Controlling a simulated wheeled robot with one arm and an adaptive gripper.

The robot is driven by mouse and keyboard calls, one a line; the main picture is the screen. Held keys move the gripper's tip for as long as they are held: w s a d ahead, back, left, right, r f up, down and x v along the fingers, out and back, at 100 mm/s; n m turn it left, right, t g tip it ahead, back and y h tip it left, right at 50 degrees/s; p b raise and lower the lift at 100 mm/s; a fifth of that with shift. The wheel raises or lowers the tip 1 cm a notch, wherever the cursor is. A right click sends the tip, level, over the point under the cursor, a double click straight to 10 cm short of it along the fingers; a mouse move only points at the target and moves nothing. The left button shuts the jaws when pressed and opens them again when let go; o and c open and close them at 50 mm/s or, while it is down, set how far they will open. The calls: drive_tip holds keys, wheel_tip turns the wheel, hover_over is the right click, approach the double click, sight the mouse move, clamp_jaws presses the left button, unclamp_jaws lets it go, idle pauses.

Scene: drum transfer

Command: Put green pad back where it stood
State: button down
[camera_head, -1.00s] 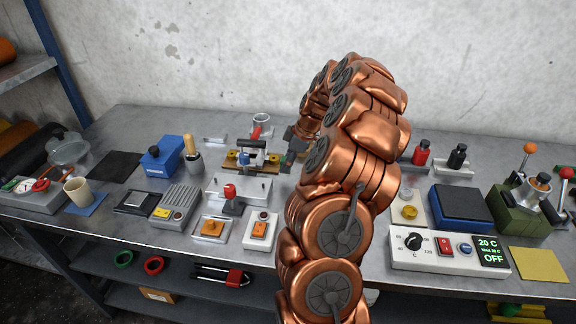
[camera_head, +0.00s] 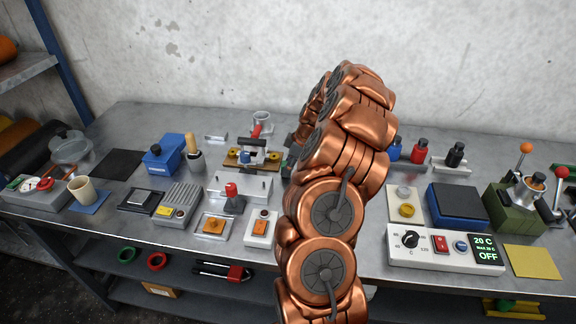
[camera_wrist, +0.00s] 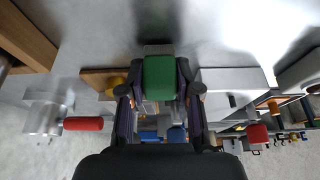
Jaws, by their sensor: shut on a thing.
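The green pad (camera_wrist: 159,78) is between the two fingers of my gripper (camera_wrist: 159,84) in the wrist view. My gripper is shut on it, with a finger against each side. In the head view my copper arm hides most of the gripper; only a dark part of it shows at the arm's left edge, right of the wooden fixture (camera_head: 234,162). In the wrist view a wooden piece with a yellow knob (camera_wrist: 117,81) lies left of the pad. What lies directly beneath the pad is hidden.
A metal cup (camera_head: 262,117) and red handle stand behind the fixture. A pale metal block (camera_head: 246,187) and red-knobbed lever (camera_head: 232,191) are in front. The bench is crowded; bare metal shows at the back.

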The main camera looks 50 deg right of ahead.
drive_tip(key=shift+f, duration=0.15)
drive_tip(key=c, duration=0.8)
unclamp_jaws()
drive_tip(key=shift+r, duration=0.3)
drive_tip(key=b+v, duration=0.3)
drive_tip(key=v, duration=0.8)
drive_tip(key=shift+s+r, duration=0.2)
drive_tip(key=shift+r, duration=0.15)
